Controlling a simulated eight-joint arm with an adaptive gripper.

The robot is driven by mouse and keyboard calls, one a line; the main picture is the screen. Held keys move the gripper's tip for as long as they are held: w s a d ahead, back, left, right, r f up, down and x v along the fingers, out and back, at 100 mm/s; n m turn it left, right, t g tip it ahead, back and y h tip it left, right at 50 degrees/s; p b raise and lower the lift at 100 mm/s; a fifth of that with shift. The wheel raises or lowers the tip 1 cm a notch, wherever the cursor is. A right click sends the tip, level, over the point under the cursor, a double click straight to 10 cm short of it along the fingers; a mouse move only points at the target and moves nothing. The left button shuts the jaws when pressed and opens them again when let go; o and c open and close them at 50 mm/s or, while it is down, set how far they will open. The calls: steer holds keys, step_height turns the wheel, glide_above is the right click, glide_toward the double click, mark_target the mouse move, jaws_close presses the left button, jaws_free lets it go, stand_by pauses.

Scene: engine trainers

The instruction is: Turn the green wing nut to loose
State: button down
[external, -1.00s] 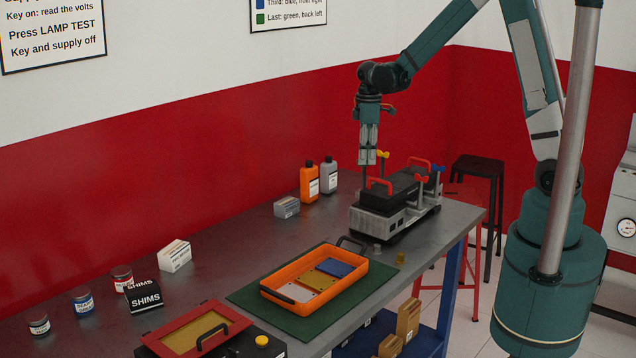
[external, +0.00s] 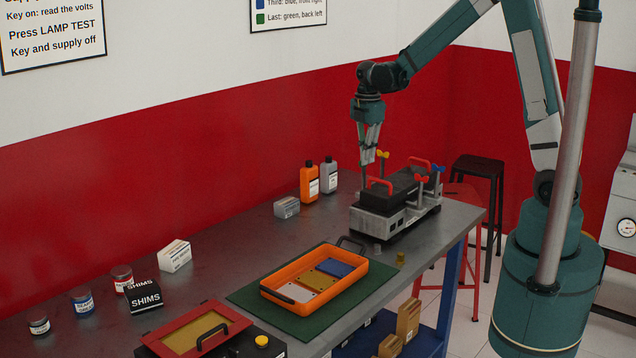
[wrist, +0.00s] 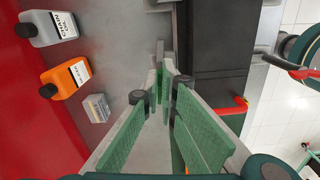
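The engine trainer with a black cover (external: 402,186) stands on the bench below my gripper (external: 367,170). My gripper points straight down at the trainer's back left corner, with its fingers converging to a narrow gap. In the wrist view, the green-padded fingers (wrist: 164,72) nearly meet beside the black cover (wrist: 213,40). I cannot make out the green wing nut apart from the fingertips and green pads, so its angle and any contact are unclear. A yellow wing nut (external: 382,155), a red one (external: 421,178) and a blue one (external: 438,168) stand on other posts.
An orange bottle (external: 309,182), a grey bottle (external: 329,175) and a small grey box (external: 287,207) stand left of the trainer. An orange tray (external: 345,290) with coloured plates lies in front.

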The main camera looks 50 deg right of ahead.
stand_by(0.4)
steer(key=c, duration=2.7)
jaws_free()
steer(key=shift+r, duration=0.15)
steer(key=shift+r, duration=5.9)
